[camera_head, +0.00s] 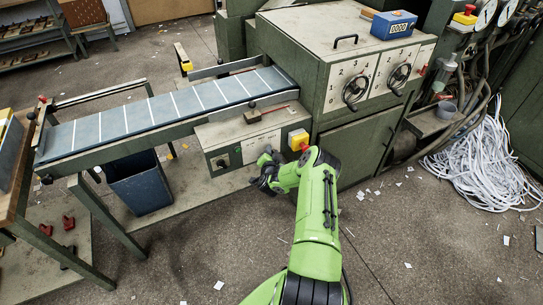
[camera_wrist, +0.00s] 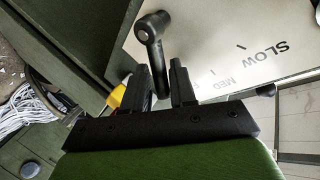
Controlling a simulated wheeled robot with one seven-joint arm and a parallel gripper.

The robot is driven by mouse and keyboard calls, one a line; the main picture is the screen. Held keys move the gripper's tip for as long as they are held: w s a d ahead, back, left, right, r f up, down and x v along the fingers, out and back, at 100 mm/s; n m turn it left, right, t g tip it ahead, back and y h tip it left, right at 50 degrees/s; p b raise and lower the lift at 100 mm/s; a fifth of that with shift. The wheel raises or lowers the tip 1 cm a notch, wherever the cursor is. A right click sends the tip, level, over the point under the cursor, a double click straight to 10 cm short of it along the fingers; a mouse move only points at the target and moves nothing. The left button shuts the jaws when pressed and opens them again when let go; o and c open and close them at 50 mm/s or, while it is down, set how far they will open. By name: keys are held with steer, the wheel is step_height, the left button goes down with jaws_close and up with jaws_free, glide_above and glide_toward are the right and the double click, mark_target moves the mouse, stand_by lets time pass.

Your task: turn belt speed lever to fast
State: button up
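The speed lever (camera_wrist: 151,30) is black with a rounded bend, and stands out from the pale panel in the wrist view. The panel carries the words SLOW (camera_wrist: 268,55) and MED with tick marks; no FAST label is readable. My gripper (camera_wrist: 166,72) has its two black fingers apart, with the lever's lower part showing in the gap between them. I cannot tell whether either finger touches it. In the head view my gripper (camera_head: 266,168) is at the right front of the control box (camera_head: 215,140), covering the lever there.
A yellow stop box with a red button (camera_head: 298,139) sits just right of my gripper. The blue belt (camera_head: 170,105) runs behind the control box. A dark blue bin (camera_head: 140,185) stands under the belt. The floor in front is open, with paper scraps.

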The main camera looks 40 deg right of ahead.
steer(key=p+v, duration=0.3)
steer(key=v, duration=1.2)
steer(key=shift+s+a+p, duration=0.15)
steer(key=shift+s+p, duration=0.15)
steer(key=shift+p, duration=0.1)
steer(key=w+a+r+n+t+y, duration=0.1)
steer(key=w+a+r+n+y, duration=0.15)
steer(key=r, duration=0.25)
steer(key=w+a+r+n+y+p, duration=0.1)
steer(key=w+a+r+n+y, duration=0.1)
steer(key=w+a+r+n, duration=0.3)
steer(key=w+a+r+n+t+y, duration=0.1)
steer(key=w+r+y, duration=0.1)
steer(key=r, duration=0.4)
steer(key=s+a+r+n+g+y+p, duration=0.1)
steer(key=a+r+n+g+y, duration=0.15)
steer(key=a+r, duration=0.5)
steer(key=s+a+r+n+g+p, duration=0.1)
steer(key=s+a+r+n, duration=0.1)
steer(key=s+a+r, duration=0.35)
steer(key=s+a+r+n+g, duration=0.1)
steer(key=s+a+r+n, duration=0.15)
steer(key=s+r, duration=0.65)
steer(key=s+a+r+n+g+y+p, duration=0.1)
steer(key=s+a+r+g, duration=0.1)
steer(key=s, duration=1.3)
steer(key=shift+s+a, duration=0.4)
steer(key=shift+a, duration=0.1)
